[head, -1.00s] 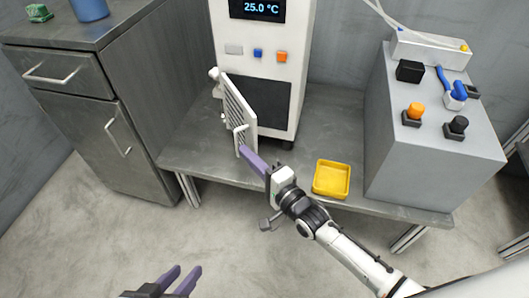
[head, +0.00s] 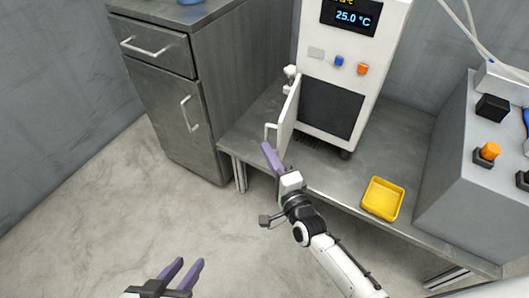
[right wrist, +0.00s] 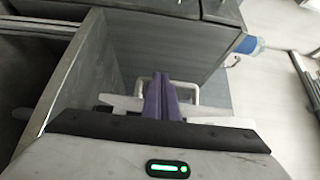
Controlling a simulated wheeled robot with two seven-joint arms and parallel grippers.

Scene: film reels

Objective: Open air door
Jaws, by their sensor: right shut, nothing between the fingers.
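The white air door (head: 288,115) hangs from its left-hand hinge side on the white machine (head: 350,120). It stands swung out from the dark panel (head: 331,108) and shows nearly edge-on. Its white bar handle (head: 270,131) is at the outer edge. My right gripper (head: 266,147) has its purple fingers shut, with the tips at or just below the handle. In the right wrist view the shut fingers (right wrist: 160,90) overlap the handle loop (right wrist: 196,92); whether they touch is unclear. My left gripper (head: 188,267) is open and empty, low in the head view, away from the door.
The machine stands on a grey metal bench (head: 325,175). A yellow tray (head: 383,199) lies near the bench's front edge, and a grey control box (head: 470,180) stands to the right. A metal cabinet (head: 185,90) is at the left. The floor in front is clear.

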